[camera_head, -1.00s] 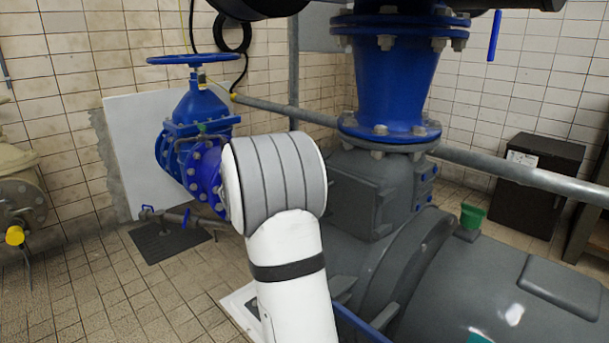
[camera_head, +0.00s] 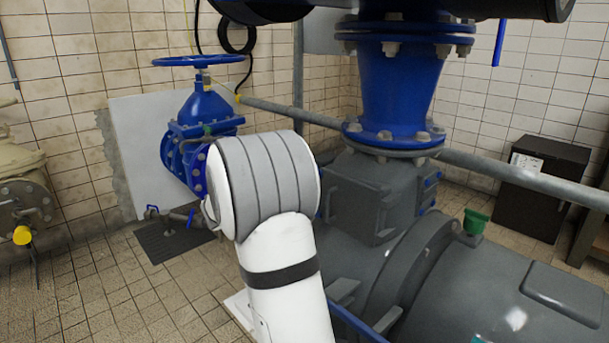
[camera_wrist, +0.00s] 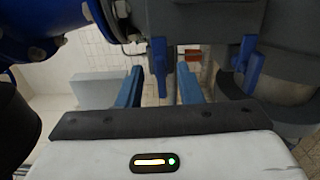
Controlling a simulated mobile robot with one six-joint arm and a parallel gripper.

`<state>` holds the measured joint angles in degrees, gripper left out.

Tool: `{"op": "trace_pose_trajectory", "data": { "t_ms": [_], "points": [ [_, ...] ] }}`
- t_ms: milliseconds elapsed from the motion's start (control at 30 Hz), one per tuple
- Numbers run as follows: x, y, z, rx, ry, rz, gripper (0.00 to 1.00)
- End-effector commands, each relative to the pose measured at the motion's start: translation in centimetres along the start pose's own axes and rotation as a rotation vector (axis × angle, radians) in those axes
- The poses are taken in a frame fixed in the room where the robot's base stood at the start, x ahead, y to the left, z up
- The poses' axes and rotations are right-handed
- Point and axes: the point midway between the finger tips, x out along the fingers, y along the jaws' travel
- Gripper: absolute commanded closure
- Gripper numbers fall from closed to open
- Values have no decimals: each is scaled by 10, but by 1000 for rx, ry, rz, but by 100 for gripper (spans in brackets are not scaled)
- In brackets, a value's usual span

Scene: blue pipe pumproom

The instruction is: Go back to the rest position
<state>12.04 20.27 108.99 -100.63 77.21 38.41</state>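In the wrist view, my gripper (camera_wrist: 160,88) shows two blue fingers standing apart, with a gap between them and nothing held there. A blue lever-like part (camera_wrist: 159,62) appears beyond the gap; I cannot tell how far off it is. In the head view, my white arm with its grey ribbed joint fills the middle, and my gripper itself is not visible. The arm hides part of the blue valve body and of the pump.
A blue gate valve with a handwheel (camera_head: 198,61) stands at the left wall. A large grey pump (camera_head: 450,285) and a blue vertical pipe (camera_head: 395,85) fill the right. A grey rail (camera_head: 480,165) crosses behind. Tiled floor (camera_head: 105,300) is free at lower left.

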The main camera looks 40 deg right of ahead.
Motion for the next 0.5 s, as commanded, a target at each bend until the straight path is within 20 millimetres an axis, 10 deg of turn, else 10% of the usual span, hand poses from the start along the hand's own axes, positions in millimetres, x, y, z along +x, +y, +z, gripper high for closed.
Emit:
{"op": "trace_pose_trajectory", "data": {
  "t_ms": [500],
  "points": [
    [-24, -1, 0, 0, -2, 0, 67]
  ]
}}
